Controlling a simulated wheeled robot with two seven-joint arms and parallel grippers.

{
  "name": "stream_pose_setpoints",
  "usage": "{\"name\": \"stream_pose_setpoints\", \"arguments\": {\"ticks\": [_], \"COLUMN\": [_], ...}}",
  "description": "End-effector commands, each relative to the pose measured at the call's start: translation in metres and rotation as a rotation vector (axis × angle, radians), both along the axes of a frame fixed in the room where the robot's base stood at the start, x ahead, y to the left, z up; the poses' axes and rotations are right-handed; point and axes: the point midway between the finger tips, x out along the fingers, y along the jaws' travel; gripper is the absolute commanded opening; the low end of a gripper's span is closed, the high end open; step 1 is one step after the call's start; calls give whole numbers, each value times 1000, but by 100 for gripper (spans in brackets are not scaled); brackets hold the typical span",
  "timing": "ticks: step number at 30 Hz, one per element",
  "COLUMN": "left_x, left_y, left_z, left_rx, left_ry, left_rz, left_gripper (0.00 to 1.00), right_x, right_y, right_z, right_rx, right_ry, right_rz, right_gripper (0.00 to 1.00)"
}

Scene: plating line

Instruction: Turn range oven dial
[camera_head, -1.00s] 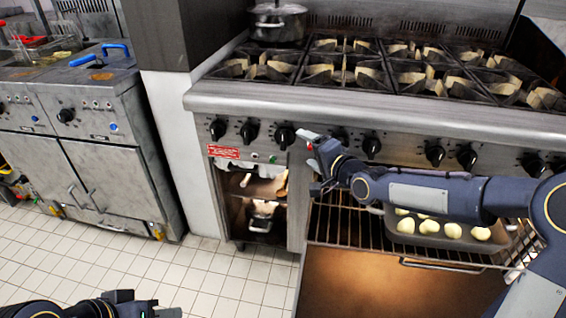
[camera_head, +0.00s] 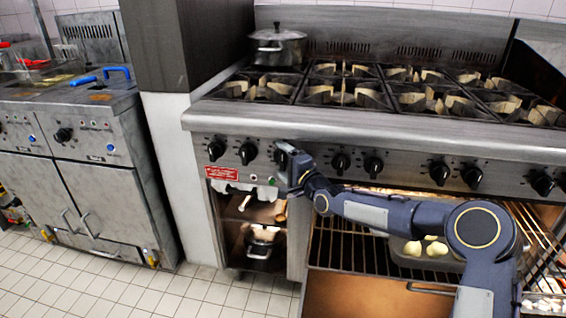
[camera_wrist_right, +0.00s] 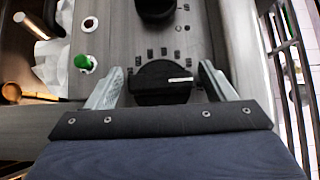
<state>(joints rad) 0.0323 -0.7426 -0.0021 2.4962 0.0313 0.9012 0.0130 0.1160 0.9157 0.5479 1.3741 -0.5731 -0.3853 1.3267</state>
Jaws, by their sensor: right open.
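The range (camera_head: 430,130) has a row of black dials along its steel front panel. My right gripper (camera_head: 285,158) is at this panel, just right of a bare dial (camera_head: 248,152), and hides the dial there. In the right wrist view, a black range dial (camera_wrist_right: 163,84) with a white pointer mark sits between the two spread fingers of my right gripper (camera_wrist_right: 161,72). The fingers are open on either side of the dial, with a gap visible at each side. A second dial (camera_wrist_right: 155,8) shows at the top edge. My left gripper is out of view.
A green indicator (camera_wrist_right: 83,62) and a red one (camera_wrist_right: 90,23) are beside the dial. The open oven holds a rack and a tray with pale dough balls (camera_head: 412,248) below my right arm. A pot (camera_head: 277,46) stands on the range. A fryer (camera_head: 75,150) stands left.

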Motion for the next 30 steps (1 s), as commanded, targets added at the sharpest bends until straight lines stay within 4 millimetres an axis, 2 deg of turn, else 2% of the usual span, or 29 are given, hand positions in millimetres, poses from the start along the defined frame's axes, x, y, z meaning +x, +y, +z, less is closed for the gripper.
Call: {"name": "stream_pose_setpoints", "arguments": {"ticks": [6,15,16,23,30], "left_x": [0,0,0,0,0], "left_y": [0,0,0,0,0], "left_z": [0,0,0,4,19], "left_rx": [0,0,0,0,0], "left_ry": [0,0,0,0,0], "left_rz": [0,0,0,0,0], "left_gripper": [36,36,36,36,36], "right_x": [0,0,0,0,0], "right_y": [0,0,0,0,0], "right_z": [0,0,0,1,5], "right_rx": [-1,-1,-1,-24,-133], "right_ry": [0,0,0,5,26], "right_rz": [0,0,0,0,0], "right_gripper": [75,36,34,34,34]}}
